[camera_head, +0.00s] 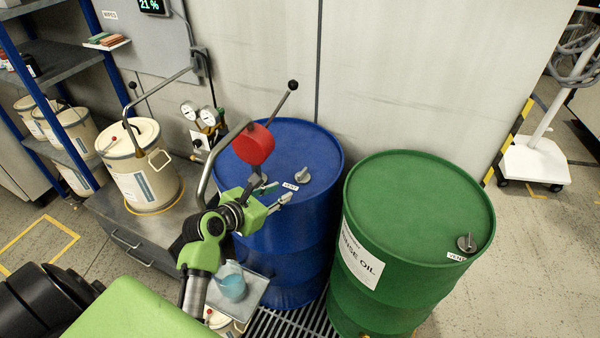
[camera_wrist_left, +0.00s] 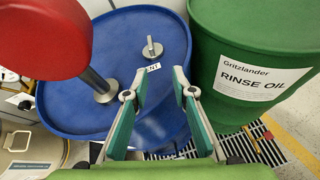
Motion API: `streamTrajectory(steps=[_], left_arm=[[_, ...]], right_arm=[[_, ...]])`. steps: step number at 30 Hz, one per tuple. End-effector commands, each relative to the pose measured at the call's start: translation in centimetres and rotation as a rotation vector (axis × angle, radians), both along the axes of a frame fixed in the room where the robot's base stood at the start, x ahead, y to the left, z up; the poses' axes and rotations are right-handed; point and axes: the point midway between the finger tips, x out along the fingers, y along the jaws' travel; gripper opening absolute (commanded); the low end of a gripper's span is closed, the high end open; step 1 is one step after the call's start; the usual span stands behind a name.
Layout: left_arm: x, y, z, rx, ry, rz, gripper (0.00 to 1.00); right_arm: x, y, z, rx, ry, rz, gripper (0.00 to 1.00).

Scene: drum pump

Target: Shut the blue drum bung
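The blue drum (camera_head: 318,150) stands at the centre of the head view, beside the green drum. Its grey metal bung (camera_head: 302,175) sits in the drum top with a raised wing handle, beside a small white label; it also shows in the left wrist view (camera_wrist_left: 152,48). I cannot tell whether the bung is tight. A red pump head (camera_head: 254,144) on a metal tube rises from the same drum top. My left gripper (camera_head: 278,193) is open and empty, its fingers pointing toward the bung and apart from it. The right gripper is not in view.
The green drum (camera_head: 420,205), labelled rinse oil, stands close at the right. A cream container (camera_head: 140,175) stands on a grey bench at the left. A beaker of blue liquid (camera_head: 231,283) sits on a small tray below my left arm. A wall rises behind the drums.

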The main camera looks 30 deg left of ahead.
Motion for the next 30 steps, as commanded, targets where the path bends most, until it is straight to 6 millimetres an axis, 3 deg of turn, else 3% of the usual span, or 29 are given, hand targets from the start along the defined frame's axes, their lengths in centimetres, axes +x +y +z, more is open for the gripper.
streamTrajectory(steps=[4,11,24,30], left_arm=[[0.8,1.2,0.9,-0.141,-0.031,0.084,0.24],[2.5,1.3,0.5,-0.173,-0.037,0.101,0.24],[10.1,0.7,-2.7,-0.168,-0.036,0.100,0.24],[12.5,0.5,-3.8,-0.168,-0.036,0.099,0.24]], right_arm=[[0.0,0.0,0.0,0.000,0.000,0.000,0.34],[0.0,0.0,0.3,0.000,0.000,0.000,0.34],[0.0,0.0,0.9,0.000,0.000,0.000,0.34],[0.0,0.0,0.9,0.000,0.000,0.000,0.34]])
